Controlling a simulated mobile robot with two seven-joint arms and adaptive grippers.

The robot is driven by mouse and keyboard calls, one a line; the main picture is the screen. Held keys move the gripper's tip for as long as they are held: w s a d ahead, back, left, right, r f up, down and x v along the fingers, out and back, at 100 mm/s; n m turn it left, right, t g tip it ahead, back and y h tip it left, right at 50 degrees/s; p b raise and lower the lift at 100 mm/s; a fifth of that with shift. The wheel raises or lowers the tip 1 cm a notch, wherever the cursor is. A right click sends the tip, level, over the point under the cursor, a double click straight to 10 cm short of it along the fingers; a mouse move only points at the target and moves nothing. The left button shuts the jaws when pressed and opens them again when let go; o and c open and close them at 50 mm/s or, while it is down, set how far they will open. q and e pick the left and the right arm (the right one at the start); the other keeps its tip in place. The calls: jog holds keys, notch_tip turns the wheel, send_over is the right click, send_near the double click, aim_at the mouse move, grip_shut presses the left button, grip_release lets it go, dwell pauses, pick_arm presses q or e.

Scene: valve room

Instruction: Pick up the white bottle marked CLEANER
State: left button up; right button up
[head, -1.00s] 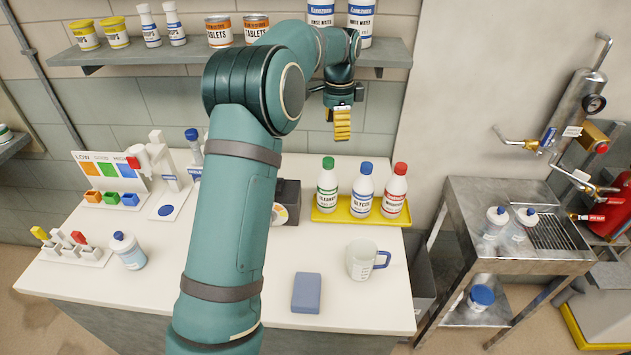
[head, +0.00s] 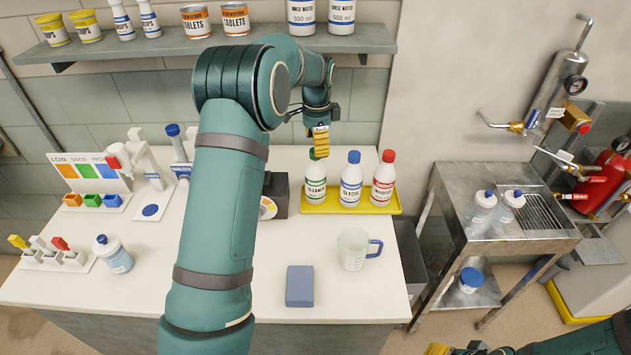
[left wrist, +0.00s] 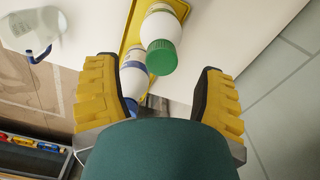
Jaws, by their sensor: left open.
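The white CLEANER bottle (head: 316,184) has a green cap and a green-edged label. It stands upright at the left end of a yellow tray (head: 378,208), beside a blue-capped bottle (head: 350,182) and a red-capped bottle (head: 383,180). My left gripper (head: 320,145) points down just above the green cap, partly covering it. In the left wrist view the open, empty fingers (left wrist: 160,85) lie either side of the view, with the green-capped bottle (left wrist: 160,24) ahead between them. My right gripper (head: 452,349) is barely in view at the bottom edge; its fingers are unclear.
A measuring jug (head: 352,252) and a blue block (head: 299,287) are on the white counter (head: 350,300) in front of the tray. A dark device (head: 275,195) stands left of the tray. A shelf (head: 370,40) with bottles and tins hangs above.

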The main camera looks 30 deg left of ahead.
aim_at(315, 172)
pick_arm(q)
jog(key=f, duration=0.4)
jog(key=shift+s+a+f, duration=0.1)
jog(key=shift+a+f, duration=0.1)
jog(key=shift+f, duration=0.2)
grip_shut()
